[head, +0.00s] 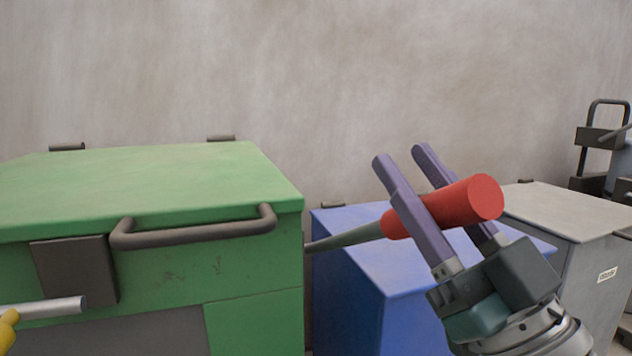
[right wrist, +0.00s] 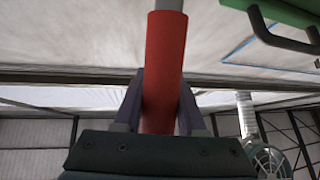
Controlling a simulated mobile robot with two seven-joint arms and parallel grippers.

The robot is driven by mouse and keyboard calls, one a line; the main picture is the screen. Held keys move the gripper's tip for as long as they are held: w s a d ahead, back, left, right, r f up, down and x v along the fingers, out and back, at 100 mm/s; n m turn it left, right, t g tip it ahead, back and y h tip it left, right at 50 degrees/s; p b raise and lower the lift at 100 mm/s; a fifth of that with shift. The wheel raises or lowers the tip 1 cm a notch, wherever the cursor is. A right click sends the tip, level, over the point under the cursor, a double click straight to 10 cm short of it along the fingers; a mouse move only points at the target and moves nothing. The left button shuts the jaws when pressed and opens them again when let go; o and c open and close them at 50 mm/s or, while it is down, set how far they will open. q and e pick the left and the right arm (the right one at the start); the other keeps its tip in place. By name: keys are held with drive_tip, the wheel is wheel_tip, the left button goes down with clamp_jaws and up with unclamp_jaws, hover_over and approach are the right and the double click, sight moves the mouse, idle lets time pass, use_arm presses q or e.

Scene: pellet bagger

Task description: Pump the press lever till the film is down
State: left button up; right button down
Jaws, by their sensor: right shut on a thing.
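The press lever has a red cylindrical grip (head: 470,201) and a grey rod (head: 345,237) that runs left to the side of the green press (head: 150,185). The lever slopes gently up toward its red end. My right gripper (head: 401,154) is shut on the red grip, with one purple finger on each side of it. In the right wrist view the red grip (right wrist: 165,60) stands between the two fingers, with the grey rod beyond. The green press has a closed lid with a dark bar handle (head: 195,233). The film is not visible. My left gripper is not in view.
A blue bin (head: 360,290) stands behind and below the lever, right of the press. A grey bin (head: 575,215) stands farther right, with a dark-framed object (head: 598,137) behind it. A silver rod with a yellow end (head: 50,307) shows at lower left.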

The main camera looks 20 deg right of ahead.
drive_tip(key=shift+s+f, duration=0.25)
drive_tip(key=shift+f, duration=0.15)
drive_tip(key=c, duration=0.5)
unclamp_jaws()
drive_tip(key=b+v, duration=0.1)
drive_tip(key=v, duration=0.9)
drive_tip(key=shift+w, duration=0.15)
